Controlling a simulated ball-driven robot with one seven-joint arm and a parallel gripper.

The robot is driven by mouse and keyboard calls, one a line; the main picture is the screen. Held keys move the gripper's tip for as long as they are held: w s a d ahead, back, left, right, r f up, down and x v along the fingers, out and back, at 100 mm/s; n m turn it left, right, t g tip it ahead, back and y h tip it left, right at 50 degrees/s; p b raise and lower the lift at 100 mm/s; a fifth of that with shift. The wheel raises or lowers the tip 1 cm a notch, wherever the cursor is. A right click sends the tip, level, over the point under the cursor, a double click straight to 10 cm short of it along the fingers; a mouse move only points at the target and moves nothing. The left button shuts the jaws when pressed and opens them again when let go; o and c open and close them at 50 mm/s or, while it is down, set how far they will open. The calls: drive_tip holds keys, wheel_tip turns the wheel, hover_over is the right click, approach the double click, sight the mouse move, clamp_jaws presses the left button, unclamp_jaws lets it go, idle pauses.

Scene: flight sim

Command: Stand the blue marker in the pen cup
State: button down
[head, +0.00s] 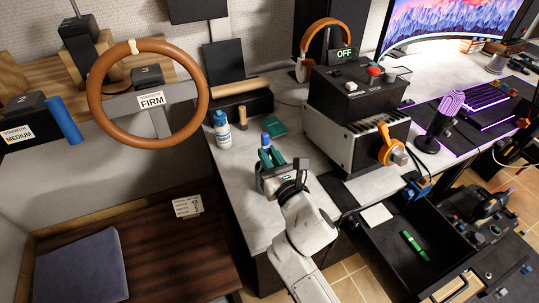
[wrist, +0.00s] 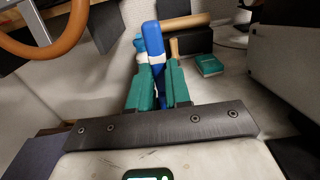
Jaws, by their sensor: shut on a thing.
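My gripper (head: 270,158) has teal fingers and is over the pale desktop near its left front part. It is shut on the blue marker (head: 265,138), whose upper end sticks out beyond the fingers. In the wrist view the blue marker (wrist: 153,40) stands out between the two fingers (wrist: 161,88), with a pale band around its middle. Its lower part is partly hidden by the fingers. A small grey cup-like holder (head: 497,62) at the far right back of the desk may be the pen cup; it is too small to be sure.
A white bottle with a blue cap (head: 223,132) and a teal box (head: 274,127) stand near my gripper. A black-and-silver control box (head: 357,125) is to the right, with a microphone (head: 440,118) beyond. An open drawer (head: 388,250) holds a green marker (head: 415,245).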

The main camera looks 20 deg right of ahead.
drive_tip(key=shift+f+b, duration=1.6)
drive_tip(key=shift+f, duration=0.6)
drive_tip(key=c, duration=1)
unclamp_jaws()
drive_tip(key=s, duration=1)
drive_tip(key=shift+s, duration=0.4)
